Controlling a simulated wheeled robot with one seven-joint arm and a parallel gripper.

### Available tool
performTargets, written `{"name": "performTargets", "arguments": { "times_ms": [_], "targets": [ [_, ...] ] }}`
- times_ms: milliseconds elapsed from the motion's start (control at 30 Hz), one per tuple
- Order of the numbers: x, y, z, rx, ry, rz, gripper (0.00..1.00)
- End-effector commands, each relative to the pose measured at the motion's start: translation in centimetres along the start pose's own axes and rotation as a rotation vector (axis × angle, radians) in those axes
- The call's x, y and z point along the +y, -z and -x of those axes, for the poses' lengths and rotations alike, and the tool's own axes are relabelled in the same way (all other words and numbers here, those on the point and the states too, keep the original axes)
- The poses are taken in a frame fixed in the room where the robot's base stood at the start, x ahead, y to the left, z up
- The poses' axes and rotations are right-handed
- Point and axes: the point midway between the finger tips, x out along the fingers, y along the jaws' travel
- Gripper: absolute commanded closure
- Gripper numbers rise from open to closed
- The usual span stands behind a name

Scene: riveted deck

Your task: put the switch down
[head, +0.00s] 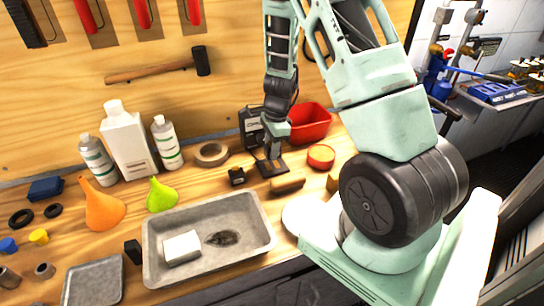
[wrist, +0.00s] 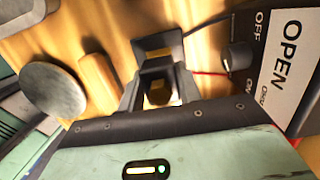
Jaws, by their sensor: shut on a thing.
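My gripper (wrist: 158,92) points down at the workbench and is shut on a small dark block, which appears to be the switch (wrist: 158,68). The fingers stand on either side of it. In the head view my gripper (head: 272,156) is low over a flat dark square plate (head: 279,168), which also shows beyond the fingers in the wrist view (wrist: 173,42). The held switch is mostly hidden by the fingers in the head view. I cannot tell whether it touches the plate.
A box lettered OPEN and OFF (wrist: 285,60) stands close beside my gripper. A wooden block (head: 287,185), a tape roll (head: 211,154), a small black object (head: 237,176), a red bin (head: 310,122) and a grey tray (head: 160,230) surround the plate. A pale disc (head: 303,215) lies nearer.

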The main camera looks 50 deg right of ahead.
Motion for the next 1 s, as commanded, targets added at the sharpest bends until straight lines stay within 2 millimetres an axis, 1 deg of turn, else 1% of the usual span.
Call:
{"name": "performTargets", "arguments": {
  "times_ms": [200, 300, 533, 700, 733, 767, 800, 1000],
  "targets": [
    [0.1, 0.4, -2.7, -0.001, -0.003, -0.002, 0.90],
    [0.1, 0.4, -3.5, -0.001, -0.002, 0.000, 0.90],
    [0.0, 0.4, -3.6, -0.001, 0.000, 0.001, 0.90],
    [0.0, 0.5, -4.1, -0.001, 0.000, 0.000, 0.90],
    [0.0, 0.5, -4.0, 0.000, 0.000, 0.000, 0.57],
    [0.0, 0.5, -4.0, -0.001, 0.000, 0.000, 0.49],
    [0.0, 0.5, -4.0, 0.000, 0.000, 0.000, 0.44],
    [0.0, 0.5, -3.9, -0.001, 0.000, 0.000, 0.44]
  ]
}}
